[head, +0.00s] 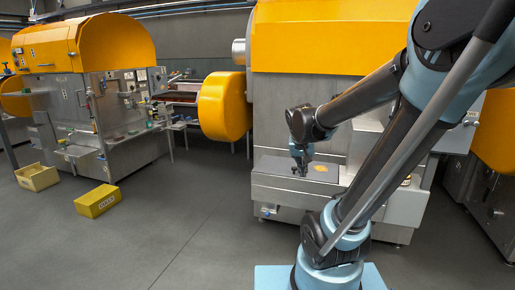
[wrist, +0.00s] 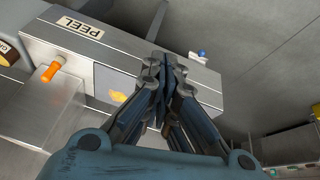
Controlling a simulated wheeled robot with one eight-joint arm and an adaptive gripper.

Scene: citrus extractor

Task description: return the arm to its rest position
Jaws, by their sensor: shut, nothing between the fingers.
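My gripper (head: 301,171) points down from the end of my raised arm, over the steel ledge (head: 265,190) at the front of the near orange-topped machine (head: 312,38). It is shut with nothing between its fingers. In the wrist view my gripper (wrist: 165,62) has its fingers together, and the ledge with its "PEEL" label (wrist: 80,27) lies beyond them. A small orange-yellow patch (head: 321,168) lies on the ledge top, right of my gripper, and also shows in the wrist view (wrist: 118,97).
A second orange-topped machine (head: 85,45) stands at the left. A yellow crate (head: 37,177) and a yellow box (head: 97,201) sit on the floor before it. An orange handle (wrist: 52,69) and a blue knob (wrist: 202,53) show on the near machine. The grey floor (head: 190,225) between is clear.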

